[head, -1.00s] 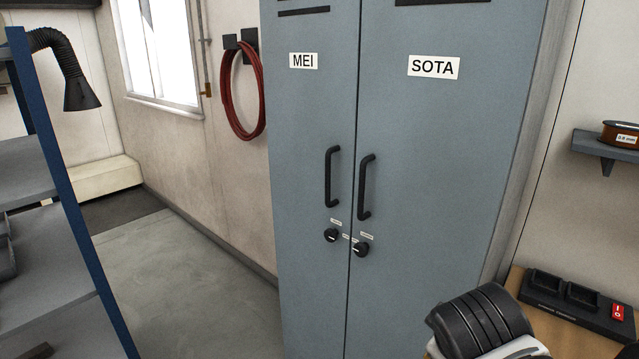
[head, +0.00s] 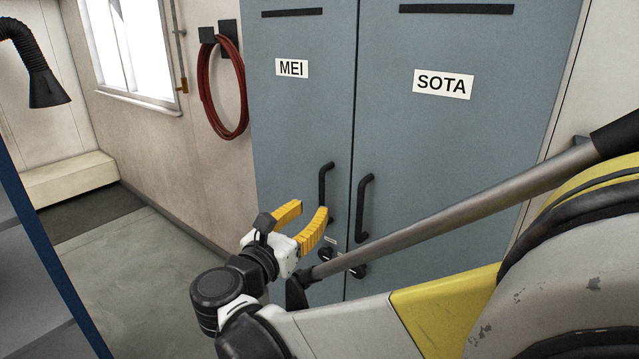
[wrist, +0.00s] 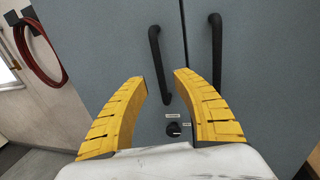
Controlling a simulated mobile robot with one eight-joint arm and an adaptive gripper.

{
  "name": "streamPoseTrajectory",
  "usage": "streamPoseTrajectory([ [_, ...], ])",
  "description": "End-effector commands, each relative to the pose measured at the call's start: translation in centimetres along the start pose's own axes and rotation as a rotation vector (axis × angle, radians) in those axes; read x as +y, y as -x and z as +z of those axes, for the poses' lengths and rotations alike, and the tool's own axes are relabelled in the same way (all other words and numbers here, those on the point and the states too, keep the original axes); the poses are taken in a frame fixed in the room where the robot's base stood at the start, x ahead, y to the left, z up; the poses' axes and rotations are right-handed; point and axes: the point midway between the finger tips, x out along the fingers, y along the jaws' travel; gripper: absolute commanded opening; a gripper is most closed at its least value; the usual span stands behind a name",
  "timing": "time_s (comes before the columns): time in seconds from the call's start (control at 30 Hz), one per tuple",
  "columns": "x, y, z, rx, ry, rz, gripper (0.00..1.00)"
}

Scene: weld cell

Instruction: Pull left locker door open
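The left locker door (head: 300,120), labelled MEI, is shut, flush with the right door labelled SOTA. Its black vertical bar handle (head: 324,184) is near the door's right edge. My gripper (head: 308,212) is open and empty, its yellow fingers in front of the handle's lower part and hiding some of it in the head view. In the wrist view, the handle (wrist: 157,62) stands beyond and between the two fingertips (wrist: 157,80), apart from them. A round black lock knob (wrist: 174,129) sits below the handle.
The right door's handle (head: 363,208) is close beside the left one. A red hose coil (head: 224,88) hangs on the wall left of the locker. A blue shelf post (head: 40,260) stands at the left. The floor (head: 135,265) between is clear.

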Motion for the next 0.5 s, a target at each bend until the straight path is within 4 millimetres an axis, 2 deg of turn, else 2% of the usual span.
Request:
streamPoseTrajectory([
  [0.03, -0.2, -1.2, -0.2, 0.0, 0.0, -0.005, 0.34],
  [0.2, -0.1, -4.2, -0.2, 0.001, -0.001, -0.004, 0.34],
  [0.33, -0.1, -5.6, -0.1, 0.001, -0.002, -0.002, 0.34],
  [0.5, -0.1, -6.3, 0.0, 0.002, -0.002, 0.0, 0.34],
])
